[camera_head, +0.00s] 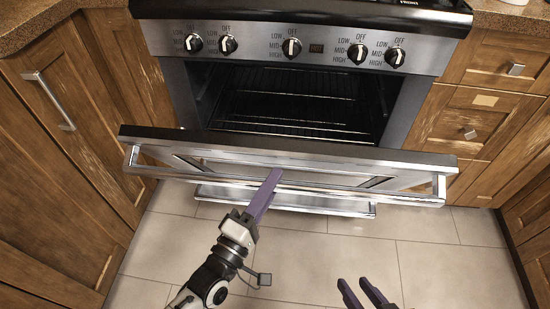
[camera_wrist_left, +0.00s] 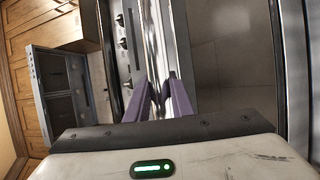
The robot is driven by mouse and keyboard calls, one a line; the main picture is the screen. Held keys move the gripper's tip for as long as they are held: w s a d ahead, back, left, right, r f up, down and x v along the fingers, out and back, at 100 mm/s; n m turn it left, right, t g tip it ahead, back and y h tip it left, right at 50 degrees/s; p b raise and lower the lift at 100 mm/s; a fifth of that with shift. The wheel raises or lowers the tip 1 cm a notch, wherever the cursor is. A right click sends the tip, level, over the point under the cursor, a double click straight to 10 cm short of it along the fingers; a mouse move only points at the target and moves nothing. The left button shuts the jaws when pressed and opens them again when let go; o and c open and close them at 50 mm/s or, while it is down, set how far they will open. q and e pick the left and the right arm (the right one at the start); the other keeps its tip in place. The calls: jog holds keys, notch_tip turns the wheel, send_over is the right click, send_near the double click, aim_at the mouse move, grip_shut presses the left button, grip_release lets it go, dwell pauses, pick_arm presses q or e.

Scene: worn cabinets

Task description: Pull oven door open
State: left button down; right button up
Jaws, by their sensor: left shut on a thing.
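The oven door (camera_head: 300,153) is tilted partway open, and the dark oven cavity with its racks (camera_head: 290,108) shows above it. The door's long metal handle (camera_head: 330,190) runs across its front. My left gripper (camera_head: 273,177), with purple fingers, is shut on the handle near its middle; the fingers also show closed around the handle bar in the left wrist view (camera_wrist_left: 160,95). My right gripper (camera_head: 362,290) is at the bottom edge, low and away from the door, with its two purple fingers apart and nothing between them.
Control knobs (camera_head: 292,47) line the stove front above the cavity. Worn wooden cabinets stand at the left (camera_head: 60,130) and right (camera_head: 475,120). A lower drawer handle (camera_head: 290,203) sits under the door. The tiled floor (camera_head: 330,250) in front is clear.

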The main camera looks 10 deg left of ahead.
pick_arm(q)
jog(key=shift+s+f, duration=0.45)
jog(key=c, duration=1.6)
grip_release()
jog(key=shift+w+r, duration=0.1)
jog(key=shift+o, duration=0.2)
